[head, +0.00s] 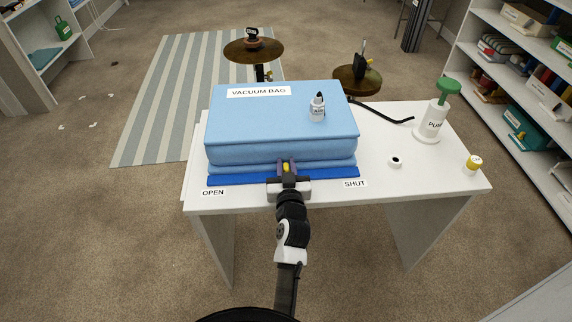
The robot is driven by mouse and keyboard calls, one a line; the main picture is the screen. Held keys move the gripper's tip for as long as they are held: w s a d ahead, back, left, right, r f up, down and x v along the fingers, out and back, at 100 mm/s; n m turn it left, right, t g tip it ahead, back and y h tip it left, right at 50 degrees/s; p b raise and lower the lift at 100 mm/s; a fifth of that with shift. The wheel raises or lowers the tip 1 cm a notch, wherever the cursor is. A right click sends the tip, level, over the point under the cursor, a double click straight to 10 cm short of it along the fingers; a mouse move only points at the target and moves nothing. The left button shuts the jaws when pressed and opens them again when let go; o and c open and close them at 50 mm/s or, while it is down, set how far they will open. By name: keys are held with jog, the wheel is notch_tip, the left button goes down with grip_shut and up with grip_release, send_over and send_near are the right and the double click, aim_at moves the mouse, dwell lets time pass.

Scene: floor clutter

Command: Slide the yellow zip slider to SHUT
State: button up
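The blue vacuum bag (281,117) lies on the white table, with a "VACUUM BAG" label on top. A darker blue zip strip (235,179) runs along its front edge. An "OPEN" label (213,192) is at the left end and a "SHUT" label (355,184) at the right end. The yellow zip slider (286,168) shows around the middle of the strip, between the fingers of my gripper (287,167). The fingers stand on either side of it and hide most of it. I cannot tell whether they are pressed on it.
A small bottle (317,108) stands on the bag. On the white table (425,182) are a pump (433,118) with a green knob, a small black-and-white ring (395,162) and a yellow-capped jar (473,163). A black hose (382,114) lies behind. The front strip right of my gripper looks clear.

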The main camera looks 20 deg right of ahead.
aim_at(338, 173)
grip_shut()
jog(key=shift+d+f+b, duration=0.1)
jog(key=shift+d+b, duration=0.1)
jog(key=shift+b, duration=0.15)
jog(key=s+d+b, duration=0.1)
jog(key=d+b, duration=0.2)
jog(key=d, duration=0.1)
jog(key=s+d+b, duration=0.1)
jog(key=d+b, duration=0.2)
jog(key=d, duration=0.1)
jog(key=s+d+b, duration=0.1)
jog(key=d+b, duration=0.2)
jog(key=d, duration=0.2)
jog(key=shift+s+b, duration=0.35)
jog(key=shift+s+d+r, duration=0.15)
jog(key=shift+d+r, duration=0.1)
jog(key=shift+d, duration=0.1)
jog(key=shift+o, duration=1.8)
grip_release()
jog(key=shift+d+f, duration=0.1)
jog(key=shift+d, duration=0.05)
jog(key=shift+o, duration=0.2)
jog(key=shift+s, duration=0.15)
